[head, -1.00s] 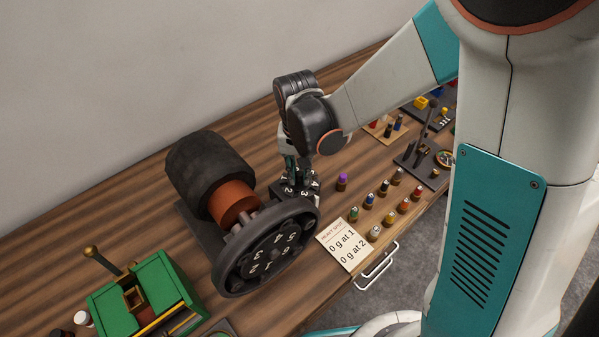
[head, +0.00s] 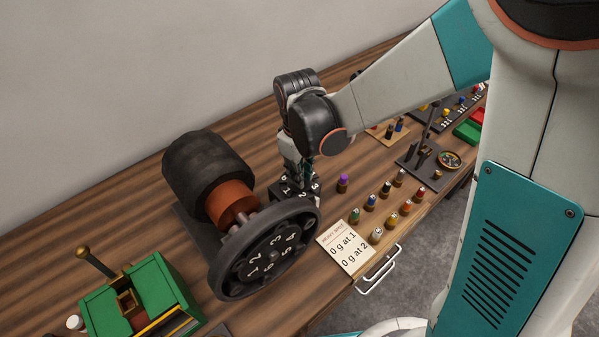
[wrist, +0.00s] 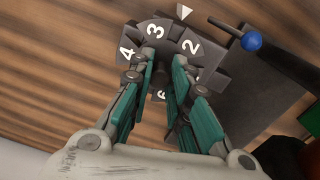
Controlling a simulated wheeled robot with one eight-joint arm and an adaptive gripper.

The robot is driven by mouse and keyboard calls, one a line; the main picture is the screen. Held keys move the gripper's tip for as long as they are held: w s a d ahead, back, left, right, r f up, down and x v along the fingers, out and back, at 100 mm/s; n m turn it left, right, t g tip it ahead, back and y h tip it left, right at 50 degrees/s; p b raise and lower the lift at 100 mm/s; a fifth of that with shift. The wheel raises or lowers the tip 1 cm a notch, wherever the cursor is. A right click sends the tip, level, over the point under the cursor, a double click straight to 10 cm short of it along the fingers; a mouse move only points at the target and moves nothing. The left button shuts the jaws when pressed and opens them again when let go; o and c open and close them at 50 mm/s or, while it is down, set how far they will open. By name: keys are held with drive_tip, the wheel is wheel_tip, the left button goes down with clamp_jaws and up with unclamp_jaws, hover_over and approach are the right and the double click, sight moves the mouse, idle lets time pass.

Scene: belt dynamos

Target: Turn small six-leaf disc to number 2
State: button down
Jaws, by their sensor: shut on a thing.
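The small six-leaf disc (head: 292,191) is dark grey with white numbers and sits behind the large wheel in the head view. In the wrist view the disc (wrist: 214,54) shows 4, 3 and 2 along its far side. A white triangle mark (wrist: 184,12) lies beyond the rim, between the 3 and 2 leaves. My gripper (wrist: 166,62) reaches down over the disc's middle, shut on it; the fingers hide much of the near leaves. In the head view my gripper (head: 303,178) is over the disc.
A large dark wheel (head: 232,275) with numbers stands in front of the disc, with a black drum (head: 208,168) behind it. A blue-tipped lever (wrist: 252,41) lies right of the disc. Several small weights and a note card (head: 345,246) are to the right.

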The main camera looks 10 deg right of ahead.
drive_tip(key=n, duration=0.5)
drive_tip(key=shift+n, duration=0.4)
idle(0.3)
drive_tip(key=c, duration=1.5)
unclamp_jaws()
drive_tip(key=shift+o, duration=0.2)
